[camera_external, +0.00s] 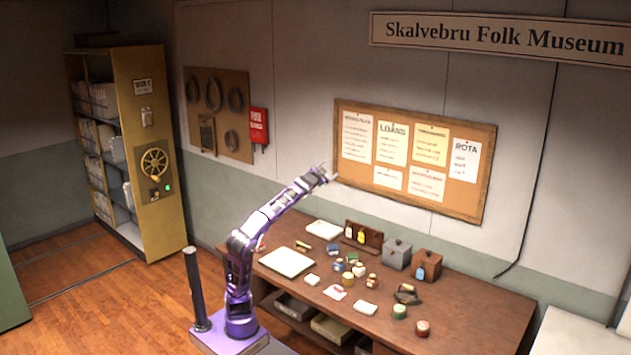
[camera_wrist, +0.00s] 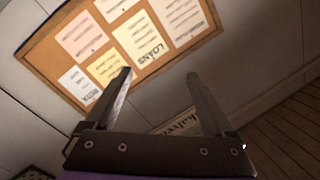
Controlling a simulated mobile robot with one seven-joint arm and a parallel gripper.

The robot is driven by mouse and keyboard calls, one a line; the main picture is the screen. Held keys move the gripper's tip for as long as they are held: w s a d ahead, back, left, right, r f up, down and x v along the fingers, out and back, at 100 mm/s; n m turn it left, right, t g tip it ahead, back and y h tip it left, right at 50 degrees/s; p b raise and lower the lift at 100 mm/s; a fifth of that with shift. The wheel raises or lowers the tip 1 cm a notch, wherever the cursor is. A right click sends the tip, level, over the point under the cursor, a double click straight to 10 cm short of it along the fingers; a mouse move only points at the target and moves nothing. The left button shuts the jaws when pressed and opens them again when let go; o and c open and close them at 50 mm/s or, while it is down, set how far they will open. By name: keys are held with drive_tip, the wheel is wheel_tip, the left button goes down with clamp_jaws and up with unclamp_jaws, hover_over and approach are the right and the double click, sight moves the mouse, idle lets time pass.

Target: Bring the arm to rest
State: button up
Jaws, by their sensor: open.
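My arm is purple and stands on its base at the left end of the workbench (camera_external: 470,305) in the external view. It reaches up and to the right, above the bench. My gripper (camera_external: 328,173) is at its raised end, in the air in front of the wall, near the left edge of the cork notice board (camera_external: 487,188). In the wrist view, the two dark fingers of my gripper (camera_wrist: 160,78) stand wide apart with nothing between them. The notice board (camera_wrist: 48,62) shows beyond them, tilted. The gripper appears to touch nothing.
The bench carries a white tray (camera_external: 287,262), several small jars and cards, a grey box (camera_external: 397,254) and a brown box (camera_external: 427,265). A red wall box (camera_external: 259,127) hangs left of the board. A shelving unit (camera_external: 160,110) stands at the left. The air around the gripper looks clear.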

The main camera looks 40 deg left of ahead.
drive_tip(key=s+a+f+n+g+h, duration=0.1)
drive_tip(key=s+f+g, duration=0.3)
drive_tip(key=s+f, duration=0.5)
drive_tip(key=s+a+f+n+g+h, duration=0.1)
drive_tip(key=s+a+f+n+g, duration=0.1)
drive_tip(key=s+f, duration=0.7)
drive_tip(key=s+a+f+n+g+h, duration=0.1)
drive_tip(key=s+f+g, duration=0.4)
drive_tip(key=f, duration=1.5)
drive_tip(key=s+a+n, duration=0.1)
drive_tip(key=s+a, duration=0.1)
drive_tip(key=s, duration=0.2)
drive_tip(key=shift+s+a+f+g, duration=0.25)
drive_tip(key=shift+s+f+g, duration=0.1)
drive_tip(key=shift+f+g, duration=0.05)
drive_tip(key=shift+o, duration=1)
drive_tip(key=shift+w, duration=0.1)
